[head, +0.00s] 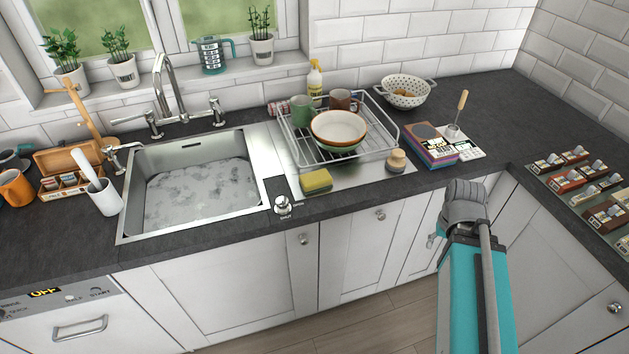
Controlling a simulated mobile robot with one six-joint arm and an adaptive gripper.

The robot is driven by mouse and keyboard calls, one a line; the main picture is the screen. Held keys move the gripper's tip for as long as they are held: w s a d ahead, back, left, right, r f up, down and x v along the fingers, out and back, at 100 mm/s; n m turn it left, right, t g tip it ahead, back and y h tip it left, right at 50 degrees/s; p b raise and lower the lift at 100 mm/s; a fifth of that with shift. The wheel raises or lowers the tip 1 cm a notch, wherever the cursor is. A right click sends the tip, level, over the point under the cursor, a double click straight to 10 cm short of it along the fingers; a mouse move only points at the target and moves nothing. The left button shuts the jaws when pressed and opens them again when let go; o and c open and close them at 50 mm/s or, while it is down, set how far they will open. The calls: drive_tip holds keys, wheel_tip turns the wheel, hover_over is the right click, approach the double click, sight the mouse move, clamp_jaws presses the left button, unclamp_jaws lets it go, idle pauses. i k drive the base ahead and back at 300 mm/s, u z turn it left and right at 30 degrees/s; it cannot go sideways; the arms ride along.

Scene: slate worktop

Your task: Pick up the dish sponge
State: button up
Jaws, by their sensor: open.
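The dish sponge (316,181), a yellow and green block, lies on the metal drainer strip at the front, right of the sink and in front of the wire dish rack. Its top and front show clear, with nothing on it. My arm, teal with a grey joint, rises from the bottom right, to the right of the sponge and well apart from it. My gripper's fingers do not show in this view.
The wire dish rack (383,148) holds a bowl (338,127) and mugs close behind the sponge. A round wooden-topped brush (397,160) stands to its right. The sink (256,178) with suds is left; a metal knob (283,206) sits front-left of the sponge.

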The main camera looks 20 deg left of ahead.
sight(312, 182)
drive_tip(key=u, duration=0.05)
drive_tip(key=k, duration=1.35)
drive_tip(key=u, duration=1.1)
drive_tip(key=i, duration=1)
drive_tip(key=z, duration=0.05)
